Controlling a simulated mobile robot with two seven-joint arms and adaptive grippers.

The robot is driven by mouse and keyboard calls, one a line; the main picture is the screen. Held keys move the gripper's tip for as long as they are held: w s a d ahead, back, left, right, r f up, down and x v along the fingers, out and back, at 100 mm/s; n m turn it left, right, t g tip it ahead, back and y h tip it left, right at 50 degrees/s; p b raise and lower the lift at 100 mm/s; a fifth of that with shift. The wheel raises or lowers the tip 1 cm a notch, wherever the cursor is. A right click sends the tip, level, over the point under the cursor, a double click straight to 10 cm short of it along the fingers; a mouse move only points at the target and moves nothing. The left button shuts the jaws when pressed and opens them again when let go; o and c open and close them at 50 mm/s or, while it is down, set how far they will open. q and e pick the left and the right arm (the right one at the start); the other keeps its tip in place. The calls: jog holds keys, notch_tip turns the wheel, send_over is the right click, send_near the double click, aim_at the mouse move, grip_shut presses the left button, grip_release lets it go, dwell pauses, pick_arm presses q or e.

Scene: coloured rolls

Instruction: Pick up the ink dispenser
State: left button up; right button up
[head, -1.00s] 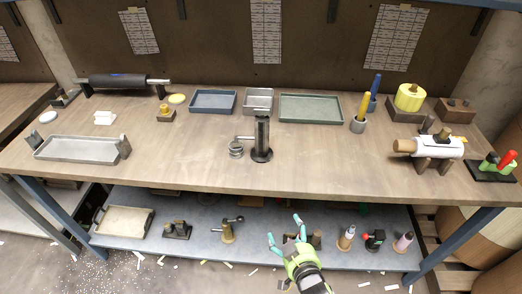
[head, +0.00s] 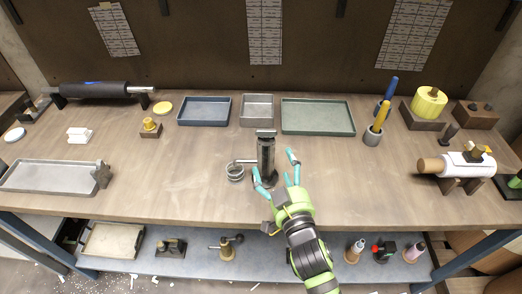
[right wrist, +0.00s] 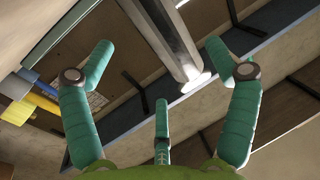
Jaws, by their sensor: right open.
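A dark upright cylinder with a flat top, a round base and a side arm with rings stands in the middle of the table; it looks like the ink dispenser (head: 266,153). My right gripper (head: 275,167) is open and empty at its near side, with teal fingers spread to the left and right of its lower part. I cannot tell whether a finger touches it. My left gripper is not in view.
Blue (head: 204,110), grey (head: 257,108) and green (head: 317,116) trays lie behind. A long tray (head: 50,177) lies left. Table around the dispenser's left is clear; several tools stand on the lower shelf.

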aim_at(272, 155)
jog(key=w, duration=0.1)
jog(key=w+a+r+p, duration=0.1)
jog(key=w, duration=0.1)
jog(key=shift+a, duration=0.2)
jog(key=shift+f+x, duration=0.25)
jog(key=shift+x, duration=0.85)
jog(key=c, duration=1.5)
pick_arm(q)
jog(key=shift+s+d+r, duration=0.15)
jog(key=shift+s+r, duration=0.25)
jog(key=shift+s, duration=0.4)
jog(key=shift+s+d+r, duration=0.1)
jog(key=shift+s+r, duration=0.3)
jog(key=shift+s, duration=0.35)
pick_arm(e)
jog(key=shift+r, duration=0.1)
